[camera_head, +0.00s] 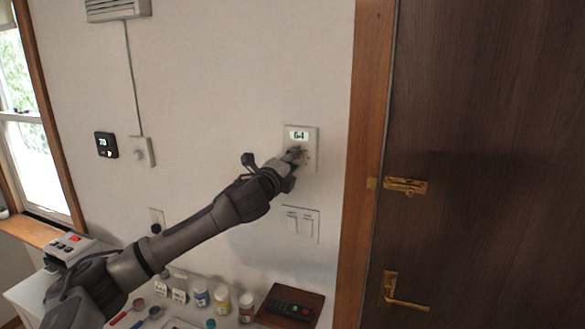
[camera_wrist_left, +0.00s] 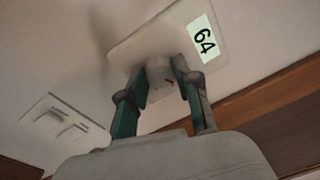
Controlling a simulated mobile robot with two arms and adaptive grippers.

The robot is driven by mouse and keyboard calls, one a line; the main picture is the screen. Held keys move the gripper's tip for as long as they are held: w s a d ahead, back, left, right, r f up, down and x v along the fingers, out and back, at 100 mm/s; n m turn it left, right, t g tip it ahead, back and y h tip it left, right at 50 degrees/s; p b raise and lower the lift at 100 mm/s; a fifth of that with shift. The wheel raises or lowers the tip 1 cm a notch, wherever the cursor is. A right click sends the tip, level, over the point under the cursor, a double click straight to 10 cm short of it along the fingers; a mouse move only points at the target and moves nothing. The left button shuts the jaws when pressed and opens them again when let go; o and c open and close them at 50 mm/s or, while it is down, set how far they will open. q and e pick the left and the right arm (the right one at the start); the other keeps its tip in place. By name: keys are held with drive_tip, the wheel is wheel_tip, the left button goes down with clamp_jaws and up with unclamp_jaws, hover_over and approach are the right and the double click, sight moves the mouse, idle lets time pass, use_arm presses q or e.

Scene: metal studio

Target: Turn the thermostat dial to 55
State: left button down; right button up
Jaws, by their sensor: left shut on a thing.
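The thermostat (camera_head: 311,134) is a pale upright plate on the wall beside the door frame. Its display reads 64, and the same number shows in the left wrist view on the thermostat plate (camera_wrist_left: 203,40). In the head view the gripper mostly hides the dial. My right gripper is not in view.
A light switch plate (camera_head: 300,223) is just below the thermostat. A black device (camera_head: 106,145) reading about 70 hangs farther left. A brown door (camera_head: 490,120) with brass latch (camera_head: 405,186) and handle (camera_head: 405,300) is at right. Jars and a remote (camera_head: 290,308) lie below.

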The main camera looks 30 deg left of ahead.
use_arm(q)
drive_tip(key=n+b, duration=0.1)
drive_tip(key=n, duration=0.1)
drive_tip(key=n+b, duration=0.1)
drive_tip(key=n, duration=0.3)
drive_tip(key=shift+d+f+y+b, duration=0.1)
drive_tip(key=shift+f+y+b, duration=0.3)
drive_tip(key=n+b, duration=0.2)
drive_tip(key=n, duration=0.4)
drive_tip(key=shift+y, duration=0.3)
drive_tip(key=c, duration=0.8)
unclamp_jaws()
drive_tip(key=shift+r, duration=0.1)
drive_tip(key=v, duration=1.2)
